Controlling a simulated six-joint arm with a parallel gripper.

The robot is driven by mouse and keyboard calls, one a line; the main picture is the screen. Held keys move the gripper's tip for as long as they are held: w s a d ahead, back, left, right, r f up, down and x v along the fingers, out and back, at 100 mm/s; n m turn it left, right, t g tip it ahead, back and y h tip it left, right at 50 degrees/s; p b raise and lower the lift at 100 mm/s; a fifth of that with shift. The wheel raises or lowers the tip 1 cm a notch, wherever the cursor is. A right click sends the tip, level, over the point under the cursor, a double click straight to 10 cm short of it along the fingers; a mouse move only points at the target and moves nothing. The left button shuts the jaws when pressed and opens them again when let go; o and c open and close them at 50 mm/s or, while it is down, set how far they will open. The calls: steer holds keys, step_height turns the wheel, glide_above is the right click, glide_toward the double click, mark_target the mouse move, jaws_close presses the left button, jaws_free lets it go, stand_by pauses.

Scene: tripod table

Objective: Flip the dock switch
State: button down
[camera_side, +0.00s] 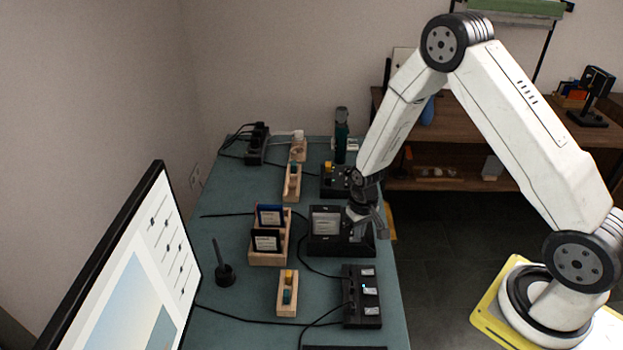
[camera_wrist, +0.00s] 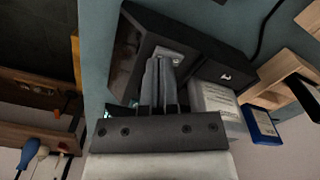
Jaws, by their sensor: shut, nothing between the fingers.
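The dock (camera_side: 324,246) is a black box on the teal table, with a pale grey cartridge (camera_side: 326,221) standing in it. In the wrist view the dock (camera_wrist: 223,72) lies just beyond my fingers, with the pale cartridge (camera_wrist: 217,100) to the right. My gripper (camera_side: 362,228) is shut and empty, pointing down at the dock's right part. In the wrist view its closed fingers (camera_wrist: 158,66) overlap the dock's dark panel near a small light label. I cannot tell whether they touch it. I cannot make out the switch; the fingers may cover it.
A wooden rack (camera_side: 268,259) left of the dock holds a blue and a black cartridge. A black switch box (camera_side: 361,300) with several pale switches stands in front. Behind is a black device (camera_side: 334,183) with a yellow part. A monitor (camera_side: 125,280) fills the near left. Cables cross the table.

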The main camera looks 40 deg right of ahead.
steer(key=shift+f, duration=0.4)
stand_by(0.4)
steer(key=shift+r, duration=3.5)
steer(key=s+a+r+n+t, duration=0.1)
steer(key=s+a+r, duration=0.1)
steer(key=s+r, duration=0.3)
steer(key=s+a+r+n+t, duration=0.1)
steer(key=s+a+r+n, duration=0.1)
steer(key=s+r, duration=0.4)
steer(key=shift+s+a+r+t, duration=0.3)
steer(key=shift+a+r, duration=0.35)
steer(key=shift+a, duration=0.1)
